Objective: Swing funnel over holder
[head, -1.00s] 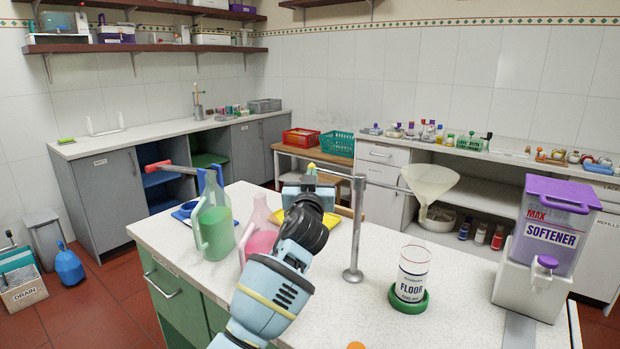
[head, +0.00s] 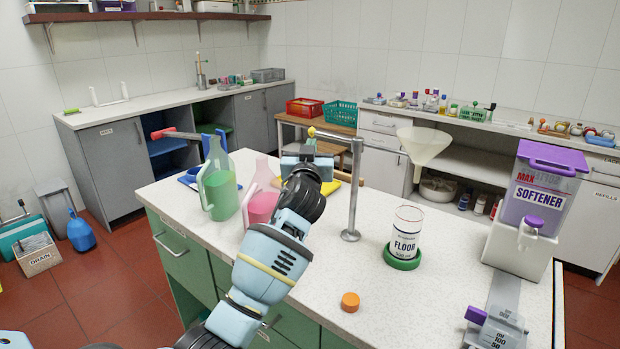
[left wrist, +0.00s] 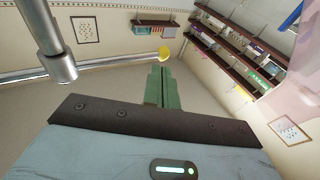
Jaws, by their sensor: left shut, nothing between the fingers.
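A pale funnel (head: 424,145) hangs on a horizontal arm from a metal post (head: 354,190) on the counter. In the head view it appears up and to the right of the bottle marked FLOOR (head: 405,228). That bottle stands upright in a green ring holder (head: 402,263). The arm's other end has a yellow knob (head: 311,132), also in the left wrist view (left wrist: 164,53). My left gripper (head: 310,147) is close to this knob; its green fingers (left wrist: 162,85) are shut and empty. I cannot tell whether they touch the knob. My right gripper is not in view.
A green bottle (head: 218,180) and a pink bottle (head: 262,195) stand left of my left arm. An orange cap (head: 350,301) lies in front. A softener dispenser (head: 533,205) stands at right, with a purple and grey measuring piece (head: 495,328) nearer. The counter around the holder is clear.

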